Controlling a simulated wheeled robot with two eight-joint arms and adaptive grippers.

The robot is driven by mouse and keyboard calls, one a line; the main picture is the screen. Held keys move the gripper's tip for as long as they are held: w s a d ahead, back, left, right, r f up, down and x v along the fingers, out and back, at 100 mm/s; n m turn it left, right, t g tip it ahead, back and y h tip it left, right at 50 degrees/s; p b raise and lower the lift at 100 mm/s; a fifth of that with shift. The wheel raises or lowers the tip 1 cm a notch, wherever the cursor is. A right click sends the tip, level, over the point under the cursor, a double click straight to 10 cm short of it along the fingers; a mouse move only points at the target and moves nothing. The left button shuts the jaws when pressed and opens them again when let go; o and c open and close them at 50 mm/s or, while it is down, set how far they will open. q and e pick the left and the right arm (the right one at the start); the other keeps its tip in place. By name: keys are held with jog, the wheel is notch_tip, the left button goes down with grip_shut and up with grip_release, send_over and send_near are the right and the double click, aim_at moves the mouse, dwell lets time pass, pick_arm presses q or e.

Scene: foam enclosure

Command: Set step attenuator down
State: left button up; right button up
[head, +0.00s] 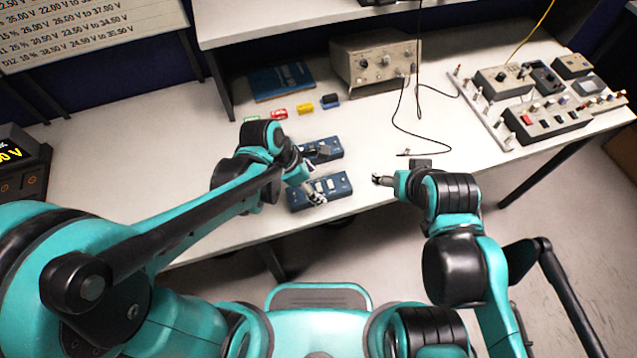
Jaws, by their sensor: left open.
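Two similar dark blue boxes with small controls lie near the table's front edge; I cannot tell from the view which is the step attenuator. The farther blue box (334,145) sits just behind the nearer blue box (340,187). My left gripper (313,175) is open over the two boxes, its fingers covering parts of both. Whether a finger touches either box is unclear. My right gripper (386,179) is at the table's front edge, right of the nearer box and apart from it. Its jaw opening does not show clearly.
A beige instrument (376,62) with a black cable stands at the back. A blue book (281,82) and small red, yellow and blue parts (304,107) lie left of it. A panel with modules (541,118) fills the right. The left tabletop (130,150) is clear.

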pick_arm(q)
jog(key=p+v, duration=0.3)
jog(key=v, duration=0.5)
jog(key=s+a+r+m+t+y, duration=0.1)
jog(key=a+r+m+t+y, duration=0.1)
jog(key=a+m, duration=0.5)
jog(key=s+a+r+m+t+y, duration=0.2)
jog(key=a+m, duration=0.4)
jog(key=m, duration=0.8)
jog(key=shift+a+r+m+t, duration=0.3)
jog(key=shift+a+r+t, duration=0.1)
jog(key=shift+r+t, duration=0.55)
jog(key=shift+f+b, duration=0.1)
jog(key=shift+b, duration=0.25)
notch_tip(320, 180, down, 5)
jog(key=b, duration=0.4)
